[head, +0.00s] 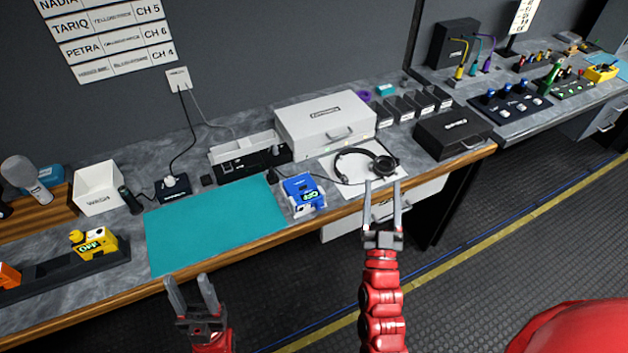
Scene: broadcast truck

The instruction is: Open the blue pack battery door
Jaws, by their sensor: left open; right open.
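The blue pack (301,192) is a small blue box with a lit display. It lies on the workbench just right of the teal mat (215,222), near the bench's front edge. Its battery door cannot be made out at this size. My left gripper (190,288) is open and empty, in front of the bench edge below the mat. My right gripper (382,205) is open and empty, right of the blue pack, and its fingers overlap the white sheet in the picture. Both grippers appear apart from the pack.
Headphones (385,165) lie on a white sheet (340,183) beside the pack. A white case (325,125) stands behind. A yellow pack (93,243) sits in a dark rack (60,275) at left. A black case (453,135) is at right. The teal mat is clear.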

